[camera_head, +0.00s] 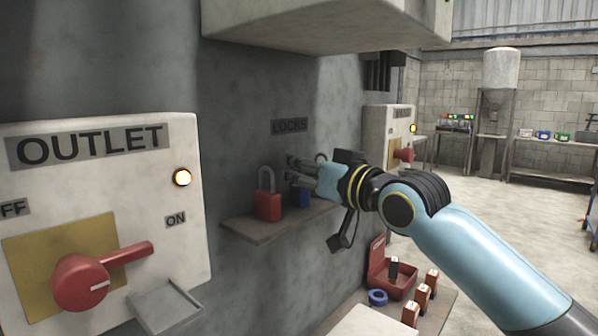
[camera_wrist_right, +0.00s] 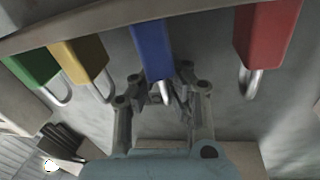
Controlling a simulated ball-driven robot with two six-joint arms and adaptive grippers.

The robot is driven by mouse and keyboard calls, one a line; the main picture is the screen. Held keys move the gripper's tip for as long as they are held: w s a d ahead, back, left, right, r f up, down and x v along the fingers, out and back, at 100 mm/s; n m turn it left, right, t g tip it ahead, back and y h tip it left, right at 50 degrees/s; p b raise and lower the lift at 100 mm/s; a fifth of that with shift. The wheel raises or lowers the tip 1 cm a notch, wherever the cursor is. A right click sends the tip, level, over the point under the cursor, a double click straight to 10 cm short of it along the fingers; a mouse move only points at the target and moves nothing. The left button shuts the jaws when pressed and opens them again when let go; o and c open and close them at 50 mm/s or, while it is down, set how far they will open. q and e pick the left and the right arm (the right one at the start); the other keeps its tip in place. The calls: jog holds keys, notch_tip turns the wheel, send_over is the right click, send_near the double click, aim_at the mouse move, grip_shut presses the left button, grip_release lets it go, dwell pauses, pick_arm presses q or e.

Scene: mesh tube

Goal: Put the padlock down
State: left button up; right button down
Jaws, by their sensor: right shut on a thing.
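A blue padlock (camera_head: 300,196) is at the small wall shelf (camera_head: 262,226) under the "LOCKS" sign. My right gripper (camera_head: 303,167) is shut on its upper part, and the wrist view shows the blue padlock (camera_wrist_right: 152,50) between the two fingers (camera_wrist_right: 160,88). Whether its base touches the shelf I cannot tell. A red padlock (camera_head: 268,206) stands upright on the shelf to its left. The wrist view also shows the red padlock (camera_wrist_right: 266,40), a yellow padlock (camera_wrist_right: 80,60) and a green padlock (camera_wrist_right: 33,68). My left gripper is not in view.
The white OUTLET panel (camera_head: 100,200) with a red lever (camera_head: 95,278) is at the left. A white cabinet (camera_head: 325,20) overhangs above the shelf. Below, an open red box (camera_head: 390,270) and a blue tape roll (camera_head: 378,297) sit on a low surface. Open floor lies to the right.

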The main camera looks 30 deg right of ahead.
jog(key=shift+f, duration=0.2)
jog(key=c, duration=1.5)
grip_release()
jog(key=shift+w, duration=0.2)
jog(key=shift+o, duration=0.3)
jog(key=shift+s, duration=0.15)
jog(key=shift+r, duration=0.2)
jog(key=shift+s+d+f, duration=0.1)
jog(key=shift+s, duration=0.15)
pick_arm(q)
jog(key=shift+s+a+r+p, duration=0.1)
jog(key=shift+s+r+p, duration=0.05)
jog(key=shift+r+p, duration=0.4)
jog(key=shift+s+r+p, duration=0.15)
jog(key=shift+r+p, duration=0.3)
jog(key=shift+p, duration=0.05)
pick_arm(e)
jog(key=s+d, duration=0.1)
jog(key=s, duration=1)
jog(key=shift+d, duration=0.4)
jog(key=shift+s, duration=0.1)
